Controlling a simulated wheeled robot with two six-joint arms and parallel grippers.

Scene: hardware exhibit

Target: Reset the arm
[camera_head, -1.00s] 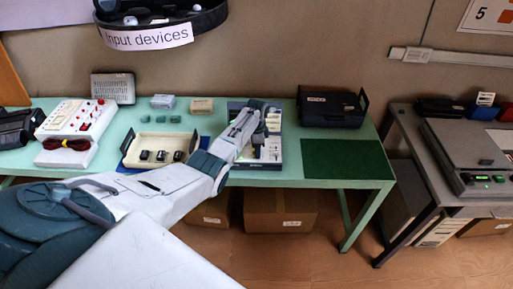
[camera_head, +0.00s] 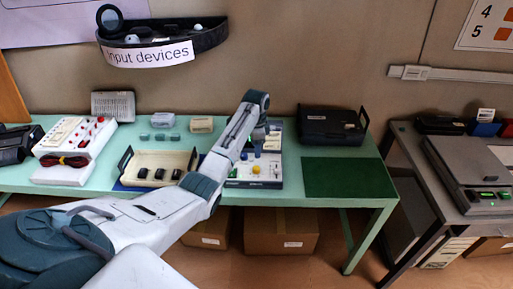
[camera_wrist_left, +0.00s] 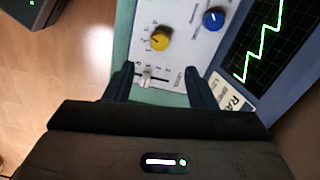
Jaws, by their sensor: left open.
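My left arm reaches in from the left in the head view, its wrist raised over a white-and-blue control panel (camera_head: 270,183) on the green table. My left gripper (camera_head: 259,136) is small and partly hidden there by the arm. In the left wrist view my left gripper (camera_wrist_left: 160,82) has its two dark fingers apart with nothing held between them. Beyond the fingers, that view shows the panel's face with a yellow knob (camera_wrist_left: 160,38), a blue knob (camera_wrist_left: 213,18), a small slider (camera_wrist_left: 147,76) and a screen with a green trace (camera_wrist_left: 262,40). My right gripper is not in view.
A cream tray (camera_head: 150,158) with black pieces sits left of the panel. A green mat (camera_head: 349,177) and a black case (camera_head: 331,122) are to its right. A red-buttoned white box (camera_head: 75,137) is at the left. A second table (camera_head: 405,133) stands at right.

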